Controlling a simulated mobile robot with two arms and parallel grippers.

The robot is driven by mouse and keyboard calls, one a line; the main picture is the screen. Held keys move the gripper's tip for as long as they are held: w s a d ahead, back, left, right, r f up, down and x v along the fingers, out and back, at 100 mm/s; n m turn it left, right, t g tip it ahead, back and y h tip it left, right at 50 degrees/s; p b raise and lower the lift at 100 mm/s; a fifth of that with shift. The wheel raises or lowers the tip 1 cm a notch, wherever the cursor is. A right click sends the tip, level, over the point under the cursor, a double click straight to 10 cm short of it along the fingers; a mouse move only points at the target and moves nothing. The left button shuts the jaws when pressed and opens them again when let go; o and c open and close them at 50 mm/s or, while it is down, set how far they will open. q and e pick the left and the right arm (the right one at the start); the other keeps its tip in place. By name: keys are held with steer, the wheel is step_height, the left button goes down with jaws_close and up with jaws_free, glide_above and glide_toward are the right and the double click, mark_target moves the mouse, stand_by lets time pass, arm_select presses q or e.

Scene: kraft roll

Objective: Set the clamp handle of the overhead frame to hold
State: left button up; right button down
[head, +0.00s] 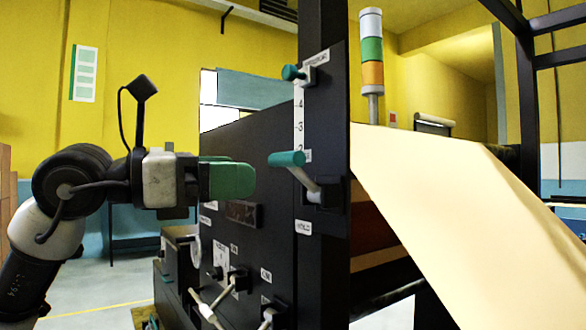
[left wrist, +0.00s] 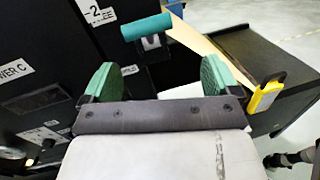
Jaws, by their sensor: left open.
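The clamp handle, a lever with a green cylindrical grip (head: 287,159) and a grey arm, sits on the dark post of the overhead frame (head: 327,110). Its grip points up and left from its pivot, near the bottom of a numbered scale. In the left wrist view the green grip (left wrist: 146,27) shows ahead of the fingers, near a partly cut-off label ending in "EE". My left gripper (head: 232,179) is open and empty, left of the grip and slightly lower, apart from it. Its two green fingers (left wrist: 160,78) are spread in the wrist view. My right gripper is not in view.
A green knob (head: 292,72) stands at the scale's top. A dark panel (head: 255,255) with smaller levers lies below the gripper. A broad kraft sheet (head: 450,190) slopes down at right. A signal tower (head: 371,60) stands behind. A yellow object (left wrist: 266,97) lies at right.

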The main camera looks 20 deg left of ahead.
mark_target(294, 169)
arm_select(q)
steer(key=shift+t+y, duration=0.4)
steer(key=shift+y, duration=0.1)
steer(key=p+x, duration=0.1)
steer(key=x, duration=0.2)
steer(key=p+x, duration=0.2)
steer(key=x, duration=0.1)
steer(key=r+p+x, duration=0.1)
steer(key=x, duration=0.2)
steer(key=shift+w+a+p, duration=0.25)
steer(key=shift+a+p, duration=0.05)
steer(key=shift+p, duration=0.1)
steer(key=shift+w+d+f, duration=0.15)
steer(key=shift+w+d, duration=0.15)
steer(key=shift+w, duration=0.05)
